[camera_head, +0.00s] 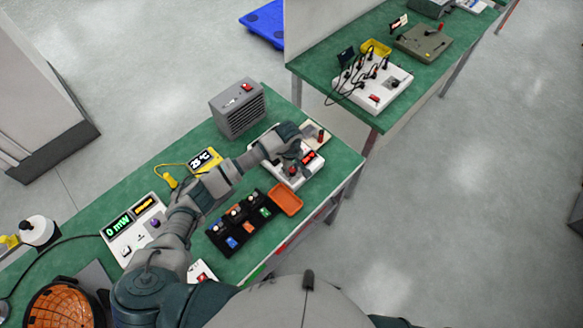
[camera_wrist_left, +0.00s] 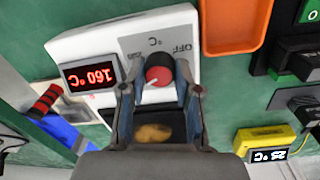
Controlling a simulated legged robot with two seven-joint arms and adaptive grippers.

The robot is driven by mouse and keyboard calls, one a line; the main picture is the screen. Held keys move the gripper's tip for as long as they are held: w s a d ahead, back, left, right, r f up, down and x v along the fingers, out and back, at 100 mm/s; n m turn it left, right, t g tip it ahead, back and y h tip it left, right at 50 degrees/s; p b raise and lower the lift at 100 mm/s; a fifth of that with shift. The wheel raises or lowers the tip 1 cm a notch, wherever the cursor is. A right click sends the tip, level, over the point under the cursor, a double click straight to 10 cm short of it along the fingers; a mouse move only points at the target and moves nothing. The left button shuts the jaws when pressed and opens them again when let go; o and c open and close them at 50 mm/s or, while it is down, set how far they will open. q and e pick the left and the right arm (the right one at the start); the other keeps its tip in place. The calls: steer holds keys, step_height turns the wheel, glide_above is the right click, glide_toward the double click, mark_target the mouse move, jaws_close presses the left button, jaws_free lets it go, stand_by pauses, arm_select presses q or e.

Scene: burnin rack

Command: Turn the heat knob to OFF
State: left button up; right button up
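The heat unit is a white box (camera_head: 257,152) near the far right end of the green bench, and it fills the middle of the left wrist view (camera_wrist_left: 85,45). Its red display (camera_wrist_left: 89,75) reads 160 °C, upside down in that view. The red heat knob (camera_wrist_left: 158,76) has a pale pointer mark at its lower left. The OFF label (camera_wrist_left: 181,49) is printed to the knob's upper right. My left gripper (camera_wrist_left: 155,86) is over the box with its fingers apart, one on each side of the knob. I cannot tell whether they touch it. My right gripper is out of view.
An orange tray (camera_head: 286,199) and a black rack of coloured modules (camera_head: 220,232) lie beside the box. A grey vented unit (camera_head: 238,108) stands behind it. A yellow thermometer (camera_head: 205,161) reads 25 °C. A second bench (camera_head: 375,118) stands beyond, across a gap.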

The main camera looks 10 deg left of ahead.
mark_target(291, 171)
arm_select(q)
steer(key=o, duration=0.4)
steer(key=shift+s+d+f, duration=0.15)
steer(key=shift+s+f, duration=0.1)
steer(key=shift+o, duration=0.2)
steer(key=shift+r, duration=0.15)
steer(key=shift+w+r, duration=0.1)
steer(key=shift+w, duration=0.05)
step_height(291, 171, up, 12)
steer(key=shift+s, duration=0.2)
steer(key=shift+a, duration=0.2)
